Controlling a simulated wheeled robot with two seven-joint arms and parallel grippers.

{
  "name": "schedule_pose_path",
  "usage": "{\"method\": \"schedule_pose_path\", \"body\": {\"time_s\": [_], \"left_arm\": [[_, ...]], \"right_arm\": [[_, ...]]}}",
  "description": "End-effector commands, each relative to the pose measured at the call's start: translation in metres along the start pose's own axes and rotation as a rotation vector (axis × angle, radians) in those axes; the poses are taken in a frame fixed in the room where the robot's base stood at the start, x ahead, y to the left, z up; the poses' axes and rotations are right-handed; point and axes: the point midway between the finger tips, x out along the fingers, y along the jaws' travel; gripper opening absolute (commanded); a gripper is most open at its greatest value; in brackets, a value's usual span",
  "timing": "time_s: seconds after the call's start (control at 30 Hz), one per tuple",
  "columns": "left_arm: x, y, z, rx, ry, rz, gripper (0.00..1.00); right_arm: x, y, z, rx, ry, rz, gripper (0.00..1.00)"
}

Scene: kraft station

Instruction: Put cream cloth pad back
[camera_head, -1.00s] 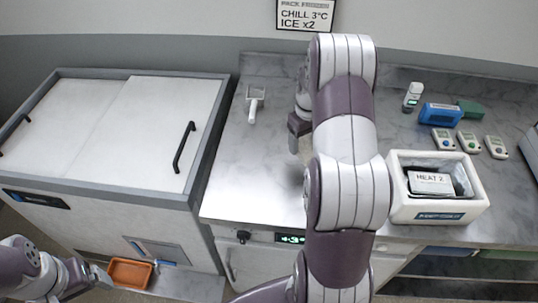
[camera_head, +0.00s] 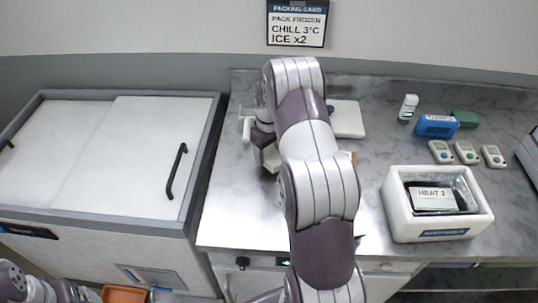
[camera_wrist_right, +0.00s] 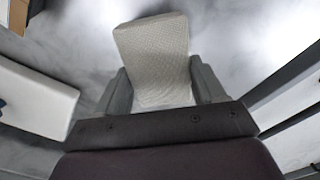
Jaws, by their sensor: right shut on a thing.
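The cream cloth pad (camera_wrist_right: 155,60) is between the two fingers of my right gripper (camera_wrist_right: 162,88) in the right wrist view. The fingers press on its sides, and the pad extends past their tips. In the head view my right gripper (camera_head: 264,150) is over the left part of the steel counter, and a pale piece of the pad (camera_head: 271,159) shows at its fingers. The arm hides part of the counter there. My left arm is at the lower left corner; its gripper is too cut off and small to read.
A white slab (camera_head: 345,119) lies behind my right arm. A white-handled tool (camera_head: 247,125), a blue block (camera_head: 436,125) and several small meters (camera_head: 466,152) lie further back. A chest freezer (camera_head: 150,150) stands left.

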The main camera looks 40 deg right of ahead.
Motion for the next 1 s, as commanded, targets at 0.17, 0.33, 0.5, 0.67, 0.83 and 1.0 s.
{"method": "schedule_pose_path", "body": {"time_s": [0.17, 0.33, 0.5, 0.67, 0.83, 1.0], "left_arm": [[-0.010, 0.000, -0.001, 0.000, 0.000, 0.000, 0.87], [-0.009, 0.000, -0.001, 0.000, 0.000, 0.000, 0.87], [-0.006, 0.000, -0.001, 0.000, 0.000, 0.000, 0.87], [-0.007, 0.000, -0.001, 0.000, 0.000, 0.000, 0.87], [-0.007, 0.000, -0.001, 0.000, 0.000, 0.000, 0.87], [-0.006, 0.000, -0.001, 0.000, 0.000, 0.000, 0.87]], "right_arm": [[0.027, 0.000, 0.001, 0.001, -0.003, -0.002, 0.41], [0.031, 0.000, 0.001, 0.001, -0.001, 0.000, 0.41], [0.034, 0.000, 0.001, 0.001, -0.001, -0.001, 0.41], [0.034, 0.000, 0.001, 0.001, -0.001, -0.001, 0.95], [0.034, 0.000, 0.001, 0.001, -0.001, -0.001, 0.95], [0.025, 0.000, 0.001, 0.001, 0.001, 0.001, 0.95]]}}
